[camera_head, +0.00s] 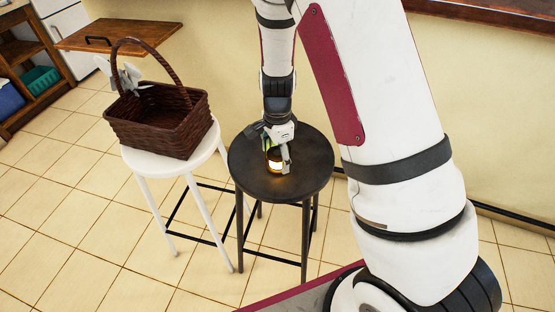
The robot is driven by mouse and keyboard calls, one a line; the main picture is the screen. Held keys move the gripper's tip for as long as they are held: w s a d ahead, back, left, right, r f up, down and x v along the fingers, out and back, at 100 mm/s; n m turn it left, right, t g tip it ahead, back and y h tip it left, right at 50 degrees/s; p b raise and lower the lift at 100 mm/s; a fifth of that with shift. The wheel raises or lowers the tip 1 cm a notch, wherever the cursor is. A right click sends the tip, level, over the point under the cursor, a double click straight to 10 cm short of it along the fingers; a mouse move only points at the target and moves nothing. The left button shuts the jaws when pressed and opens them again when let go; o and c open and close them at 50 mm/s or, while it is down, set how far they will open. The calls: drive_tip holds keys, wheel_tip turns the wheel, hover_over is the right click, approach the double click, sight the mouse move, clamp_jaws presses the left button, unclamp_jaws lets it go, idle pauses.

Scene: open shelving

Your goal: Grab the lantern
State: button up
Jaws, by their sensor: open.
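The lantern (275,165) is small and glows yellow-orange. It stands on the round black stool (307,183), and its light falls on the seat. My gripper (276,156) points down over the lantern, its fingers open around the upper part. The gripper hides the top of the lantern. I cannot tell whether the fingers touch it.
A dark brown wicker basket (160,135) with a tall handle stands on a white stool (205,150) to the left. Behind are a wooden board (120,36) and open shelving (32,50) with bins. Tiled floor (60,220) is clear at the left.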

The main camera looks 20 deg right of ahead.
drive_tip(key=c, duration=1.4)
drive_tip(key=shift+c, duration=0.2)
drive_tip(key=shift+r, duration=0.15)
